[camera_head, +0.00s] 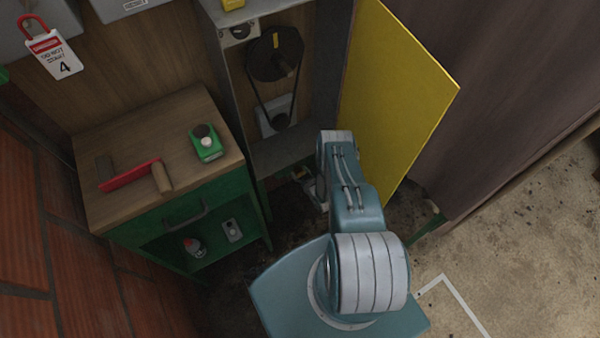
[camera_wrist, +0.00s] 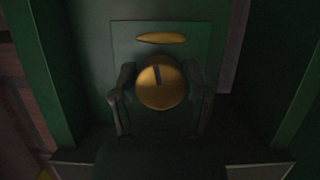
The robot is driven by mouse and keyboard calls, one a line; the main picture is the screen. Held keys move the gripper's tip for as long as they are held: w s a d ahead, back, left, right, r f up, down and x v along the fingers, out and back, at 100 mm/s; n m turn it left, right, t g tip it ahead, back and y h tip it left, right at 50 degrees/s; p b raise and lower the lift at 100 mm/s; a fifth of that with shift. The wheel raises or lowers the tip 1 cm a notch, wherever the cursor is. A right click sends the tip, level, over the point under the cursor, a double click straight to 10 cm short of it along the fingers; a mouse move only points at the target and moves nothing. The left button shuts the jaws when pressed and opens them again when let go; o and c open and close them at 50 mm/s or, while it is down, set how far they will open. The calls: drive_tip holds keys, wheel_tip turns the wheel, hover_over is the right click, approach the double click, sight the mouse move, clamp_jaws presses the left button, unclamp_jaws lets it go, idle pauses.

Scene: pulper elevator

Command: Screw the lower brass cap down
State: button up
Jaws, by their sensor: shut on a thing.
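In the wrist view, the round brass cap (camera_wrist: 161,87) with a dark slot mark near its top faces me on a dark green panel (camera_wrist: 190,42). My gripper (camera_wrist: 160,92) has one finger at the left and one at the right of the cap and is shut on it. A flat, oval brass-coloured piece (camera_wrist: 161,38) shows just above the cap. In the head view, my arm reaches down in front of the open cabinet, and my gripper (camera_head: 318,190) is small and mostly hidden by the arm. The cap cannot be made out there.
A green workbench (camera_head: 160,215) with a wooden top stands at the left, with a red-framed tool (camera_head: 130,176) and a green device (camera_head: 206,142) on it. A yellow door (camera_head: 395,90) stands open close at the arm's right. A belt and pulley (camera_head: 275,55) sit above in the cabinet.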

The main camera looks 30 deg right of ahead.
drive_tip(key=shift+w, duration=0.1)
drive_tip(key=m+y, duration=0.2)
drive_tip(key=m, duration=0.1)
drive_tip(key=shift+m+y, duration=0.3)
drive_tip(key=shift+y, duration=0.1)
drive_tip(key=shift+r+m+t+y, duration=0.1)
drive_tip(key=shift+m+t+y, duration=0.4)
drive_tip(key=shift+m+y, duration=0.75)
drive_tip(key=shift+w+d+m+h, duration=0.1)
drive_tip(key=shift+m+h, duration=0.25)
drive_tip(key=shift+m, duration=0.1)
drive_tip(key=o, duration=1.1)
drive_tip(key=shift+o, duration=0.2)
